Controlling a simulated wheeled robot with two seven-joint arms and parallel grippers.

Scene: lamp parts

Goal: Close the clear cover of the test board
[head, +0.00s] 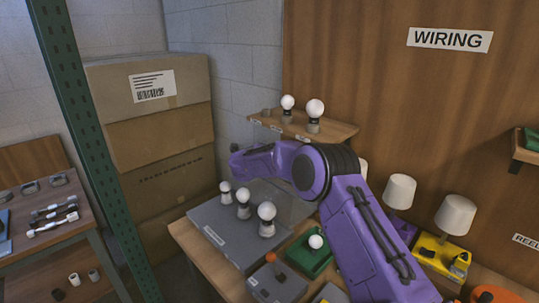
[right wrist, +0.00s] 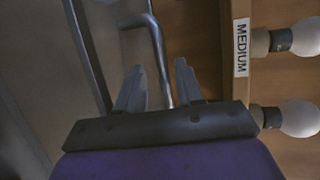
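The test board (head: 205,222) is a grey slab on the bench with several white bulbs (head: 243,203) standing on it. A faint see-through panel, apparently the clear cover (head: 292,208), shows behind the bulbs, partly hidden by my purple right arm; its exact angle is hard to tell. In the head view my right gripper is hidden by its own wrist above the board's back. In the right wrist view the right gripper (right wrist: 158,88) has its fingers apart, with a bent metal handle (right wrist: 156,45) reaching between them. Contact is not visible. My left gripper is out of view.
A small wooden shelf (head: 335,131) with bulbs is on the wall close to my right wrist; its MEDIUM label (right wrist: 241,47) shows in the wrist view.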

